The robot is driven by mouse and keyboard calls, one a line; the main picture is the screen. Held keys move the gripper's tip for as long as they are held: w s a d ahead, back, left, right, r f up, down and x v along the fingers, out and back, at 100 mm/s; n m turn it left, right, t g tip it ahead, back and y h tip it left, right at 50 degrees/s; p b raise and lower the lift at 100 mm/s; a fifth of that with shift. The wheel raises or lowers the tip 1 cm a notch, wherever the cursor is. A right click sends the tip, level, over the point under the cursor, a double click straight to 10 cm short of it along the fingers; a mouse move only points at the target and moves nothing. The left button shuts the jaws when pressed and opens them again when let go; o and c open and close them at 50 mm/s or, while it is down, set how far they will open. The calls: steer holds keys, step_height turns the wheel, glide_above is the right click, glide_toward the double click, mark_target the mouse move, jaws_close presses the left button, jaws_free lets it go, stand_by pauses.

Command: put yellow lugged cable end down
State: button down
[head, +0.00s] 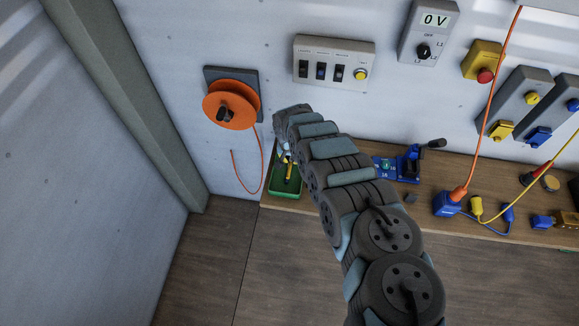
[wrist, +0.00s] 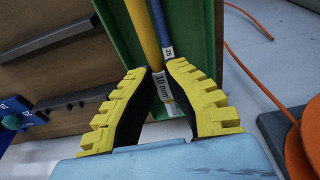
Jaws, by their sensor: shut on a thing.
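My gripper (wrist: 163,78) has yellow ribbed fingers and is shut on the yellow cable end (wrist: 145,35), which carries a white "10 mm²" label between the fingers. In the head view the yellow cable end (head: 290,171) shows over a green tray (head: 285,193) at the left end of the bench, below my wrist. The green tray's wall (wrist: 209,40) is close to the fingertips in the wrist view. A blue cable end (wrist: 160,22) with a "25" label is beside the yellow one. Whether the yellow end touches the tray cannot be told; its lug is hidden.
An orange cable reel (head: 229,106) hangs on the wall left of the tray, with its loose orange cable (head: 262,165) hanging close by. A blue device (head: 407,165) and several plugs stand farther right on the wooden bench (head: 425,207). A switch panel (head: 333,63) is above.

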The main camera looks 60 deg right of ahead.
mark_target(290, 163)
steer(key=shift+w+d+f+b, duration=0.45)
steer(key=shift+f+b, duration=0.25)
steer(key=shift+b, duration=0.55)
steer(key=b, duration=0.1)
steer(key=f+b, duration=0.1)
steer(key=shift+w+d+f+b, duration=0.15)
steer(key=shift+w+d+b, duration=0.05)
steer(key=shift+d+b, duration=0.1)
step_height(290, 163, down, 2)
steer(key=b, duration=0.3)
steer(key=shift+f, duration=0.25)
steer(key=shift+f, duration=0.55)
steer(key=c, duration=1.2)
jaws_free()
steer(key=shift+c, duration=0.2)
steer(key=shift+r, duration=0.1)
